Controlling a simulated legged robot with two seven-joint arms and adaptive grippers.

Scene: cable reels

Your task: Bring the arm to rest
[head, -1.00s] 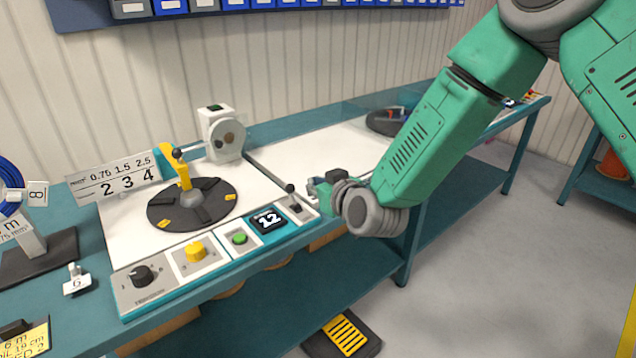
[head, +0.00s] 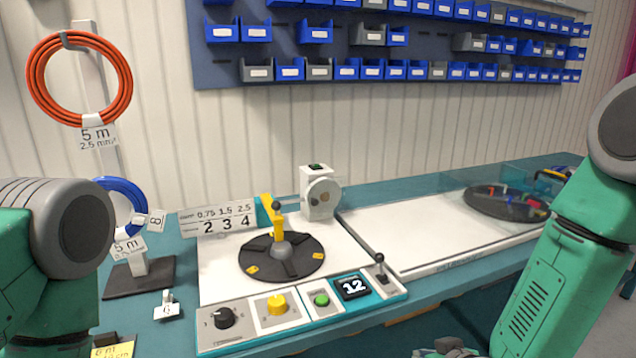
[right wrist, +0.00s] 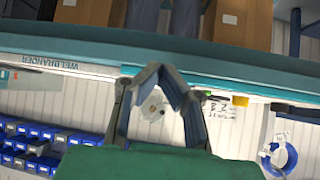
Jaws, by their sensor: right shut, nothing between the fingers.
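My right arm (head: 560,270), green with grey joints, hangs at the right of the head view. Part of my right gripper (head: 447,347) shows at the bottom edge, in front of the bench and apart from the controls. In the right wrist view the right gripper's fingers (right wrist: 161,72) are shut with nothing between them. The bench edge lies beyond them in that upside-down picture. My left arm (head: 50,260) comes in at the left of the head view; its gripper is out of the picture.
The bench holds a black turntable (head: 283,256) with a yellow arm, a control panel (head: 300,318) with a display reading 12, and a lever (head: 380,268). An orange cable coil (head: 80,80) and a blue coil (head: 122,207) hang at left. Blue bins (head: 290,70) line the wall.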

